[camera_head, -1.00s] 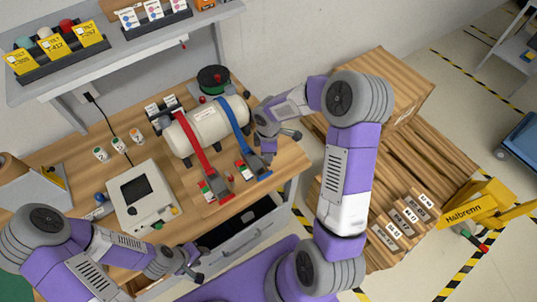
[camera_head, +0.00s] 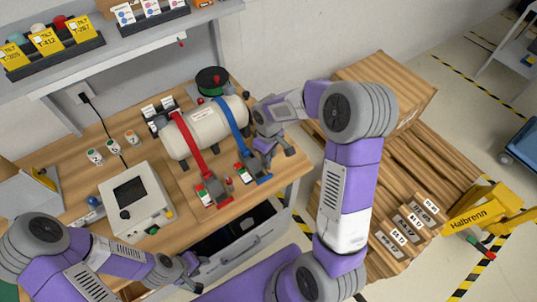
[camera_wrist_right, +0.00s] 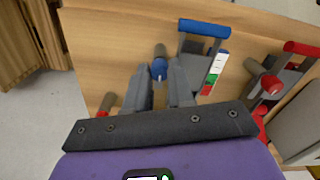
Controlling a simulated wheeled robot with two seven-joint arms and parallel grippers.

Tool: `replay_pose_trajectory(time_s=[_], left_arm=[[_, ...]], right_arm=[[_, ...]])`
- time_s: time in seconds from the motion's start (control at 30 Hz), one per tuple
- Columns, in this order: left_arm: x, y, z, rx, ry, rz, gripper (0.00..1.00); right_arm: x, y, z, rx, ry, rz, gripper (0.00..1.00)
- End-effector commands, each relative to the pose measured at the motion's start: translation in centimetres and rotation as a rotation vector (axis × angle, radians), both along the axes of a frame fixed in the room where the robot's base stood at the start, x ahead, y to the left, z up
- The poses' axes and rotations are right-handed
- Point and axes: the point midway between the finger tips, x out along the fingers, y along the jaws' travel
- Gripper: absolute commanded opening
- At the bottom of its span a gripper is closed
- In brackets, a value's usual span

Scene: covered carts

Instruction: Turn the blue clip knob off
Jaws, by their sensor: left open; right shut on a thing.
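The blue clip (camera_head: 262,178) stands at the front right of the wooden bench, at the end of the blue strap (camera_head: 233,122) over a cream tank (camera_head: 205,128). In the right wrist view, its blue lever (camera_wrist_right: 204,28) and label show. The blue clip knob (camera_wrist_right: 159,69), blue with a grey end, lies between the fingertips of my right gripper (camera_wrist_right: 161,82). My right gripper (camera_head: 279,154) is shut on the knob and hides it in the head view. My left gripper (camera_head: 192,270) is open and empty before the bench's front.
The red clip (camera_head: 213,192) with its own red knob (camera_wrist_right: 270,85) stands left of the blue clip. A grey device (camera_head: 135,198) sits at the bench's left. A drawer (camera_head: 245,245) stands open below. Wooden crates (camera_head: 385,85) are at the right.

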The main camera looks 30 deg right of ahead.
Motion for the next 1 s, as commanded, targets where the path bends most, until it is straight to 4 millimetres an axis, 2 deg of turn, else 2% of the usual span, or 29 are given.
replay_pose_trajectory(time_s=[0.5,0.53,0.67,0.7,1.0], left_arm=[[0.01,0.0,-0.09,0.0,0.0,0.0,0.43],[0.01,0.0,-0.09,0.0,0.0,0.0,0.43],[0.0,0.0,-0.09,0.0,0.0,0.0,0.43],[0.0,0.0,-0.09,0.0,0.0,0.0,0.43],[0.0,0.0,-0.05,0.0,0.0,0.0,0.43]], right_arm=[[0.06,-0.01,0.1,-0.001,-0.001,-0.02,0.0],[0.06,-0.01,0.1,-0.001,-0.001,-0.02,0.26],[0.04,0.0,0.08,-0.001,-0.001,-0.019,0.46],[0.04,0.0,0.07,-0.001,-0.001,-0.019,0.48],[0.04,0.0,0.35,-0.001,-0.001,-0.019,0.48]])
